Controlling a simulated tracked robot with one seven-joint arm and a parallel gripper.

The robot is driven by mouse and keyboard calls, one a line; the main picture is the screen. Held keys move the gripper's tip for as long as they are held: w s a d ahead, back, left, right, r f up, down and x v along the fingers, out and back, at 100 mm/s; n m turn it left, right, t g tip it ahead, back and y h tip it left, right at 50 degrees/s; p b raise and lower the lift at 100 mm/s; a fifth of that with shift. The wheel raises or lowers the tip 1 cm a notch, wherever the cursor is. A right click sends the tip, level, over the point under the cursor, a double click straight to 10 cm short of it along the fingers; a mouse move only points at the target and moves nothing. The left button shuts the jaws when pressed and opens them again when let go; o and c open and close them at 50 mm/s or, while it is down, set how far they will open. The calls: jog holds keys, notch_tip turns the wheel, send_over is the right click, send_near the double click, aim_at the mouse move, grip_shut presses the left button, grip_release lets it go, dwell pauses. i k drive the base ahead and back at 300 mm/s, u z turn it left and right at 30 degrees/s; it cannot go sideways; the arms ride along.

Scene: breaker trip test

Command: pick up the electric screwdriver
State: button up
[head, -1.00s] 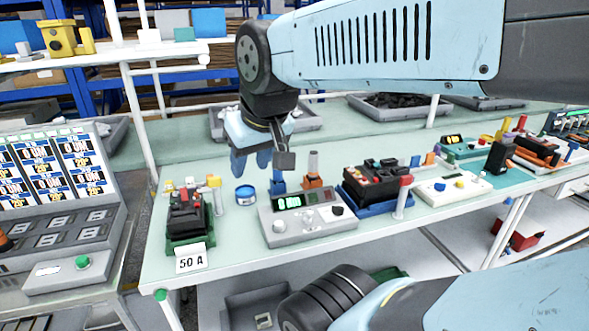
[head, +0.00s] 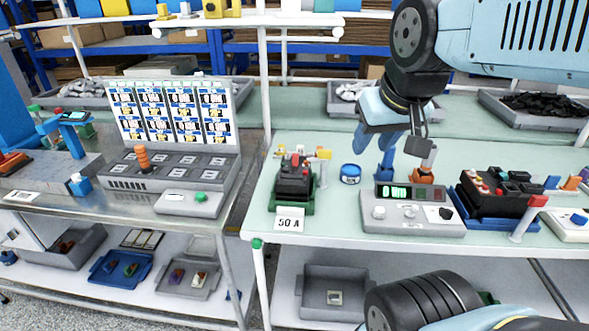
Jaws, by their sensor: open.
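My gripper (head: 377,146) is open and empty, with its light blue fingers pointing down over the back of the green-topped bench. I cannot tell for certain which thing is the electric screwdriver. An upright grey piece in an orange base (head: 424,165) stands behind the grey test meter (head: 412,212), just right of my gripper. A blue upright piece (head: 386,172) shows right below my fingers, partly hidden by them. Whether my fingers touch it is unclear.
A breaker in a green holder (head: 294,185) stands behind a "50 A" card (head: 290,223). A blue round tin (head: 350,173) sits beside it. A black device on a blue base (head: 500,196) stands at right. A console with display panels (head: 175,160) fills the left bench.

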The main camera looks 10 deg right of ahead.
aim_at(426, 167)
jog(key=u, duration=0.05)
jog(key=k, duration=1.1)
jog(key=z, duration=0.8)
jog(key=i, duration=1.3)
jog(key=u, duration=0.15)
